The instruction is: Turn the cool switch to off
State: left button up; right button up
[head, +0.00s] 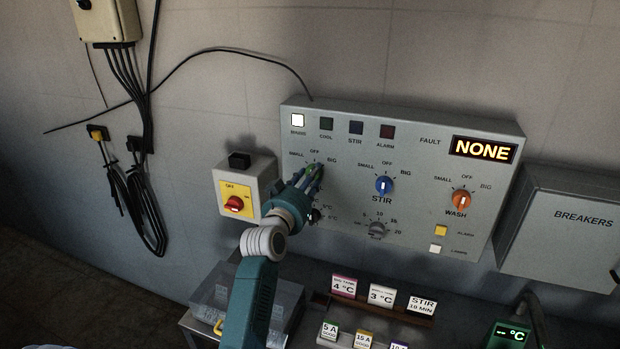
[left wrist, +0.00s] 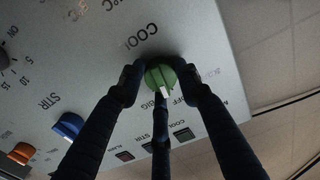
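The green cool switch (left wrist: 161,78) is a round knob with a white pointer on the grey control panel (head: 420,140). In the left wrist view its pointer faces the side with the BIG and OFF labels; fingers partly cover these, so its exact setting is hard to read. My left gripper (head: 314,172) reaches the panel's left part, with dark fingers on both sides of the knob and one across its pointer side. In the left wrist view the gripper (left wrist: 158,82) looks shut on the knob. In the head view the knob is mostly hidden. My right gripper is not in view.
The blue stir switch (head: 384,186) and orange wash switch (head: 462,200) sit to the right. Cards (head: 382,295) stand below the panel. A lit display (head: 483,149) reads NONE; the white lamp (head: 298,120) is lit.

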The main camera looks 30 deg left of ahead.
pick_arm(q)
jog(key=shift+f, duration=0.1)
jog(key=shift+c, duration=0.6)
jog(key=shift+f+n+p, duration=0.1)
jog(key=shift+n+p, duration=0.55)
jog(key=shift+n, duration=0.45)
jog(key=o, duration=1.2)
jog(key=shift+c, duration=0.2)
jog(key=v, duration=1.2)
